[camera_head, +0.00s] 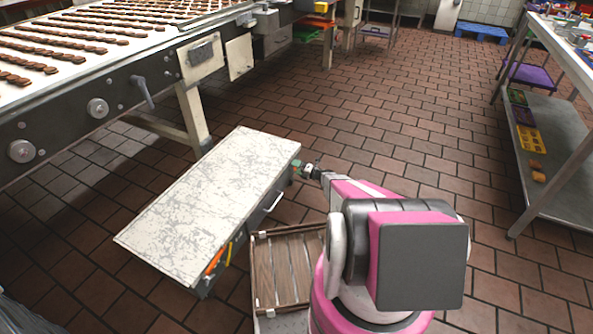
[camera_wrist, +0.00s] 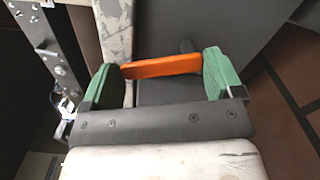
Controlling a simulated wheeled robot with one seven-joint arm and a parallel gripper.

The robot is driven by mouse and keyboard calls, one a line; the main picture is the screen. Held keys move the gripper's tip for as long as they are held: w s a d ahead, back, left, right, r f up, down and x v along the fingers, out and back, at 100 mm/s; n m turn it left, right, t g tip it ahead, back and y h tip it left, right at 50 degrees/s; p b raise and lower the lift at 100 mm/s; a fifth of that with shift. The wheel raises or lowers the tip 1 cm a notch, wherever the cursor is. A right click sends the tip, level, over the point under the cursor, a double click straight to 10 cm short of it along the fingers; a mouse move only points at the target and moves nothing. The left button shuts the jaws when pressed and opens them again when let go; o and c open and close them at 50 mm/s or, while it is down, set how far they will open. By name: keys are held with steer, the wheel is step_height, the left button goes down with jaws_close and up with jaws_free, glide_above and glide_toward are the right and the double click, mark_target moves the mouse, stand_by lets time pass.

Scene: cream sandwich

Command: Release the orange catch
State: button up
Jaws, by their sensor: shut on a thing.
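A low box with a scuffed white lid (camera_head: 210,200) stands on the floor in the head view. My gripper (camera_head: 297,170) is at its far right end. In the wrist view the green fingers (camera_wrist: 160,78) are on either side of an orange catch (camera_wrist: 160,66), a flat bar against a dark grey surface. They are shut on it, one finger at each end.
A wooden slatted crate (camera_head: 254,275) lies close to the box's right side, below a metal handle (camera_head: 273,203). A conveyor with rows of biscuits (camera_head: 100,38) stands at the left, a steel table (camera_head: 565,50) at the right. The tiled floor (camera_head: 420,130) between is clear.

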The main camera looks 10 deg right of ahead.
steer(key=shift+w+d+m, duration=0.2)
steer(key=shift+m, duration=0.75)
steer(key=shift+w+d+m, duration=0.15)
steer(key=shift+w+m, duration=0.05)
steer(key=shift+m, duration=0.75)
steer(key=o, duration=1.1)
steer(key=v, duration=1.1)
steer(key=s+a+r+n+g+h, duration=0.2)
steer(key=s+a+r+n+g, duration=0.3)
steer(key=s+a+r+n, duration=0.45)
steer(key=s+a+r+n+g+h, duration=0.4)
steer(key=s+r+n, duration=0.4)
steer(key=n, duration=0.5)
steer(key=s+r+n+h, duration=0.3)
steer(key=s+r+n, duration=0.2)
steer(key=n, duration=0.1)
steer(key=s+d+r+n+g+h, duration=0.1)
steer(key=s+r+n+h, duration=0.1)
steer(key=s+r+n, duration=0.3)
steer(key=s+d+r+n+h, duration=0.1)
steer(key=s+r+n+h, duration=0.2)
steer(key=n, duration=0.6)
steer(key=shift+s+r+n+g+h, duration=0.15)
steer(key=shift+s+r, duration=0.4)
steer(key=shift+r, duration=0.25)
steer(key=shift+s+r+n+g+h, duration=0.15)
steer(key=shift+s+r, duration=0.35)
steer(key=shift+r, duration=0.25)
